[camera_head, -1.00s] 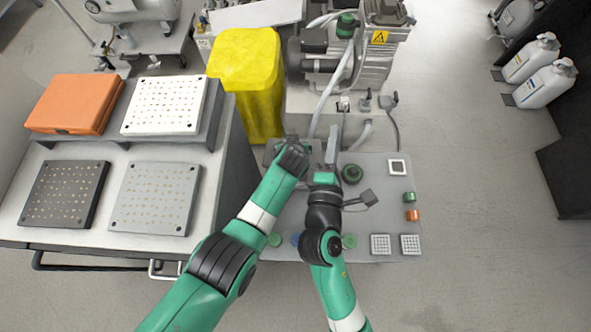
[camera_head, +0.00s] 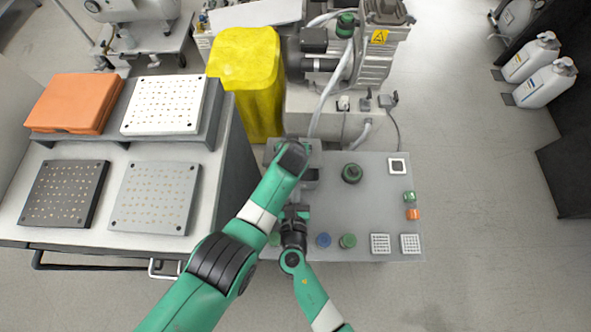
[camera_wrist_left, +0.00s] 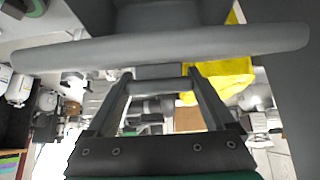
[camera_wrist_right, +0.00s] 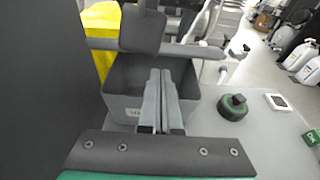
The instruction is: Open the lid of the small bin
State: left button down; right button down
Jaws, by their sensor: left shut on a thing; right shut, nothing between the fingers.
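The small grey bin (camera_wrist_right: 122,106) stands on the grey bench, with a printed label on its front. It also shows in the head view (camera_head: 310,184), mostly hidden by my left arm. Its top looks open in the right wrist view. A grey bar (camera_wrist_right: 105,43), apparently the raised lid's edge, crosses above the bin. My left gripper (camera_wrist_left: 158,84) is shut on a thin grey bar, apparently part of the lid; the head view hides this contact. My right gripper (camera_wrist_right: 158,78) is shut and empty, in front of the bin; contact is unclear.
A yellow bin (camera_head: 248,85) stands behind the bench. A dark green round knob (camera_head: 352,173) and several small parts sit on the bench (camera_head: 325,205). A table (camera_head: 235,165) with trays stands at the left. The bench's middle is clear.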

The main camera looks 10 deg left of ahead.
jog(key=shift+x, duration=1.95)
